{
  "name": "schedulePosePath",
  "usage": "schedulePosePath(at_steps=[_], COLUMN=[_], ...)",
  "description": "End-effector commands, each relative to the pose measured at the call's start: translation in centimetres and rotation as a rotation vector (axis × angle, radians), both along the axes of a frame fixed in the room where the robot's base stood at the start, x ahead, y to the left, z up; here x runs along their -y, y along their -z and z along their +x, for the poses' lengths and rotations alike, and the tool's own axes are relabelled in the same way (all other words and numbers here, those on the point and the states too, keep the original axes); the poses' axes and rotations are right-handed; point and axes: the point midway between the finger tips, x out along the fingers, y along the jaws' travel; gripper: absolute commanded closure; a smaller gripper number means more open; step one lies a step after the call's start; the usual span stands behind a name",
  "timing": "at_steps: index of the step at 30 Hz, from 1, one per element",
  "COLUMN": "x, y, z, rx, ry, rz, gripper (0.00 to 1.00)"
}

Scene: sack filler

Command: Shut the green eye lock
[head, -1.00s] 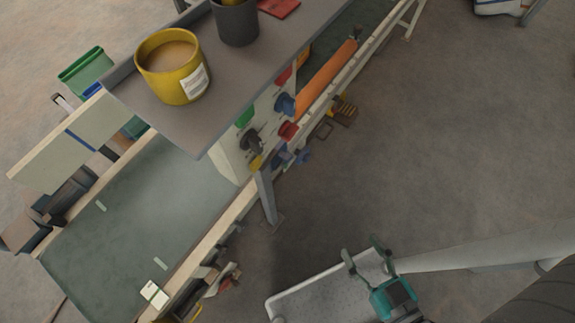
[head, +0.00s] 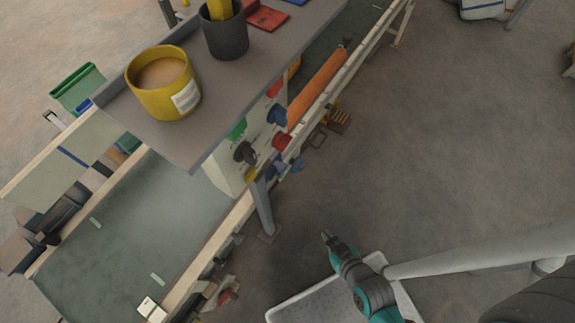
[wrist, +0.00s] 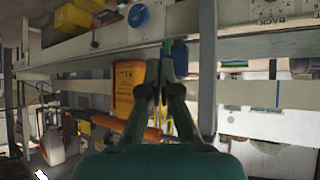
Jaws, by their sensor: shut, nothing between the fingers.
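A green part (head: 237,128) sits on the upper left of the panel (head: 226,172) under the grey shelf. It may be the green eye lock, but it is too small to tell whether it is open or shut. My gripper (head: 328,238) is shut and empty, low and to the right of the panel, clearly apart from it in the head view. In the wrist view, my gripper (wrist: 166,62) has its fingers together. A green-blue thing (wrist: 180,57) shows just behind the fingertips, partly hidden; I cannot tell what it is.
The grey shelf (head: 190,140) overhangs the panel and carries a yellow pot (head: 150,100) and a dark cup (head: 225,38). Red knobs (head: 281,141) and a blue knob (head: 277,115) crowd the panel. A support leg (head: 263,208) stands below.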

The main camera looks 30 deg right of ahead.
Motion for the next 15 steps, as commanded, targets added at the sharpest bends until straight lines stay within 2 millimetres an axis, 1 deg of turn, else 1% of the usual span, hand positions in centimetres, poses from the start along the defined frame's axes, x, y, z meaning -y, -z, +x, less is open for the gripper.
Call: schedulePosePath(at_steps=[1,6,12,15], x=[0.2,0.4,0.8,1.1], y=[1.2,4.8,8.2,9.4], z=[1.2,4.3,8.2,10.2], rx=[-0.022,-0.114,-0.216,-0.261], ry=[-0.006,-0.040,-0.098,-0.133], rz=[0.003,0.018,0.047,0.062], gripper=[1.00,1.00,1.00,1.00])
